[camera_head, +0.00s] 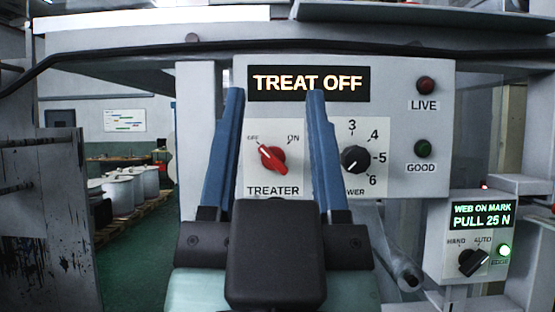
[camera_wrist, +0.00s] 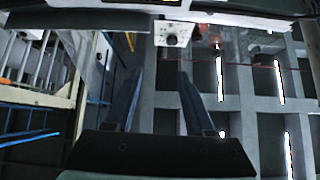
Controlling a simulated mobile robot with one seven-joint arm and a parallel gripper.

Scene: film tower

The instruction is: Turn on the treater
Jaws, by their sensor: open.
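The treater knob (camera_head: 271,158) is red with a white pointer, on a white plate marked OFF and ON. Its pointer slants up and left, toward OFF. The display (camera_head: 308,84) above it reads TREAT OFF. My gripper (camera_head: 275,92) is open, its two blue fingers pointing up. In the head view the fingers frame the knob on both sides; nothing is between them in their grip, and I cannot tell how far off the panel is. In the wrist view, my open gripper (camera_wrist: 160,71) shows below a white plate with a dark knob (camera_wrist: 172,40); I cannot tell which knob that is.
A black power knob (camera_head: 355,159) sits right of the treater knob, partly beside my right finger. A red LIVE lamp (camera_head: 425,85) and green GOOD lamp (camera_head: 423,149) are further right. A lower box (camera_head: 467,240) has a HAND/AUTO knob. A dark panel (camera_head: 45,220) stands at left.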

